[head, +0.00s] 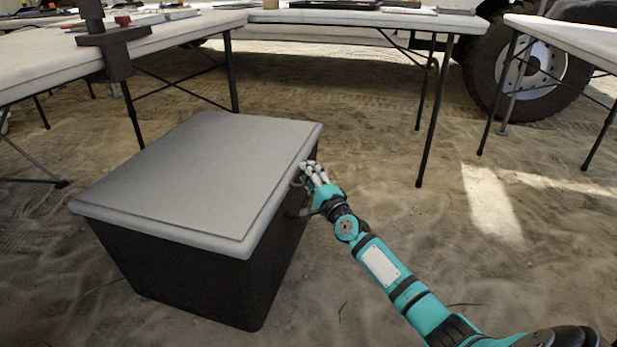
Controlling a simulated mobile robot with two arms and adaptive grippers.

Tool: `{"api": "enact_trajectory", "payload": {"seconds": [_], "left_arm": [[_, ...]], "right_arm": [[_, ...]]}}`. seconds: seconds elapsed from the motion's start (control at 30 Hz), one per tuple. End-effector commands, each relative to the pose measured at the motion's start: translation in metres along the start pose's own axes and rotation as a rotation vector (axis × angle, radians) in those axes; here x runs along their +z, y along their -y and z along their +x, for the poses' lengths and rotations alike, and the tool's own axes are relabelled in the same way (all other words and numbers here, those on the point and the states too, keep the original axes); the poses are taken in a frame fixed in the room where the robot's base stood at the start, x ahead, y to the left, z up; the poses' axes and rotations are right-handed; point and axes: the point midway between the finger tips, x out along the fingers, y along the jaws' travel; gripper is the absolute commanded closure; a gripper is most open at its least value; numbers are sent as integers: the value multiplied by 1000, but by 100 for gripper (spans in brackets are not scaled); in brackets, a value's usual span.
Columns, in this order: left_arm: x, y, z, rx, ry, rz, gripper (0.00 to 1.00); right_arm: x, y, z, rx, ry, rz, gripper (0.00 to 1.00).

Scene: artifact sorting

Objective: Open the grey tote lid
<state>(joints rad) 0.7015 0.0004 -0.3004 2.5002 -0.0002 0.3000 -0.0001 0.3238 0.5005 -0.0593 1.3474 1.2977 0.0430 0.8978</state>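The grey tote lid (205,170) lies flat on the black tote (190,268), which stands on the sandy ground left of centre. The lid looks closed all round. My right gripper (306,172) is at the lid's right edge, near the middle of that side. Its fingertips are at or very near the rim. I cannot tell whether they touch it or grip it, and the fingers are too small to read as open or shut. My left gripper is not in view.
A table (165,39) with a dark clamp-like stand (113,42) is at the upper left. More tables stand at the back (365,17) and right (570,36). A vehicle wheel (530,70) is behind. Open sand lies right of the tote.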

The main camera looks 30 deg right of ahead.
Motion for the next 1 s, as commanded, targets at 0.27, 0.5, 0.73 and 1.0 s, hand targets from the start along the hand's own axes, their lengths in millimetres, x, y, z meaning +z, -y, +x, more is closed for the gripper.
{"api": "enact_trajectory", "payload": {"seconds": [0.27, 0.5, 0.73, 1.0], "left_arm": [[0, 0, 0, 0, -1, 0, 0], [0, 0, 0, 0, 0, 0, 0], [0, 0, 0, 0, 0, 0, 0], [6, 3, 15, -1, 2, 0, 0]], "right_arm": [[0, 0, 0, 0, 0, 0, 93], [0, -1, -1, 2, 0, 0, 100], [0, -2, -1, 3, 1, 1, 100], [2, 10, 1, 13, 1, -7, 100]]}}
